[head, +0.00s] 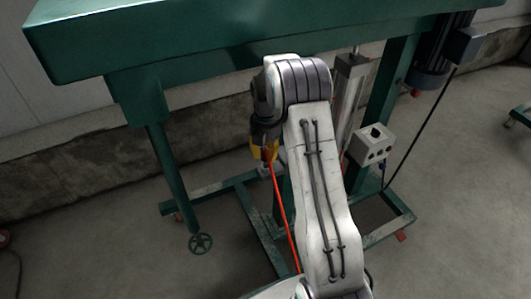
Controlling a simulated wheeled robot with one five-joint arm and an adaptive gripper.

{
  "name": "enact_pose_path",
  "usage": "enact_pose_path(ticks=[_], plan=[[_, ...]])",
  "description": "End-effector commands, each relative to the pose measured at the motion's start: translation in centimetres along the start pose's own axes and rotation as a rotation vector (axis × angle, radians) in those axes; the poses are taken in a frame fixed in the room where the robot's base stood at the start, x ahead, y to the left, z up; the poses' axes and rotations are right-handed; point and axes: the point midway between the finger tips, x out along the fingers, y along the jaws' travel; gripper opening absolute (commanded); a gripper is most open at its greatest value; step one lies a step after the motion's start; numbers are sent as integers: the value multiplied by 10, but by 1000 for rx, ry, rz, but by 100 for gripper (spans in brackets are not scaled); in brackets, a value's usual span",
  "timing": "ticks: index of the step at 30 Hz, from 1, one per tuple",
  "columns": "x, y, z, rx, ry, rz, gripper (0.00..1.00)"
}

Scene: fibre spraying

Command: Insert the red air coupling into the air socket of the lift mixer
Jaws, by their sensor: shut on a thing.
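The lift mixer (160,45) is a large dark green frame across the top and middle of the head view. My gripper (266,152), with yellow and black parts, is below the end of my white arm, in front of the frame and under its top beam. It is shut on the end of the red air coupling's line; the coupling itself is mostly hidden in the jaws. Its orange-red hose (281,208) runs from the gripper down towards the floor. I cannot make out the air socket.
A grey control box (371,145) with a black knob is on the mixer to the right of my arm. A dark motor (432,62) is at the upper right. A green handwheel (200,243) is low at the left.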

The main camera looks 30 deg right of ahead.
Motion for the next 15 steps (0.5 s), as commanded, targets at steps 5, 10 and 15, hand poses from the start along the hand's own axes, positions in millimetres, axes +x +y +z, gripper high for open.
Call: enact_pose_path(ticks=[5, 10, 15], plan=[[4, 0, 0, 0, 0, 0, 0], [8, 0, 0, 0, 0, 0, 0], [11, 0, 0, 0, 0, -1, 0]])
